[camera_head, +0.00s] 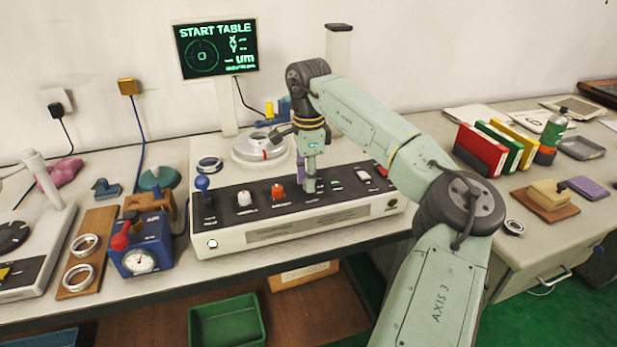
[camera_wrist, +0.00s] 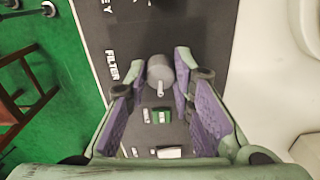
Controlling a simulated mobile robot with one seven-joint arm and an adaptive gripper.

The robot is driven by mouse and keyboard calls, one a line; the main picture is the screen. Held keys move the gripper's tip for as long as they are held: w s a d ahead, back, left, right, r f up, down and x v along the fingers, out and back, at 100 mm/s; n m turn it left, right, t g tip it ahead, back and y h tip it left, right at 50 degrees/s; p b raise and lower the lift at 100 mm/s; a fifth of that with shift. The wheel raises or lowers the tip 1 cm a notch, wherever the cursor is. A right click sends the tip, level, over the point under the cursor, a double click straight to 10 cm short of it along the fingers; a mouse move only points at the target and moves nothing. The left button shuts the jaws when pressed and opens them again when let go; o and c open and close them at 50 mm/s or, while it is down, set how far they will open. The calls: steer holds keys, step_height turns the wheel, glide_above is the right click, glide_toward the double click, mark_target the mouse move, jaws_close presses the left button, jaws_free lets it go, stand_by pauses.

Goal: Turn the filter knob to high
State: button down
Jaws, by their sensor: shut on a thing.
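In the wrist view the filter knob (camera_wrist: 159,72) is a small grey knob on the dark panel, beside the word FILTER. A thin pointer on it points toward the bottom of the picture, roughly toward the green button. My gripper (camera_wrist: 160,68) has its purple-padded fingers on either side of the knob and is shut on it. In the head view my gripper (camera_head: 308,178) reaches down onto the right-middle part of the machine's black control panel (camera_head: 345,204) and hides the knob. I cannot read the marks around the knob.
An orange knob (camera_head: 277,191), a white knob (camera_head: 244,198) and a blue-topped lever (camera_head: 203,185) stand left of my gripper. A green button (camera_wrist: 163,116) and a white switch (camera_wrist: 169,152) are close by. The round turntable (camera_head: 252,147) is behind.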

steer(key=m, duration=0.4)
steer(key=shift+m+b, duration=0.35)
steer(key=shift+m, duration=2.15)
steer(key=c, duration=1.4)
jaws_free()
steer(key=shift+o, duration=0.2)
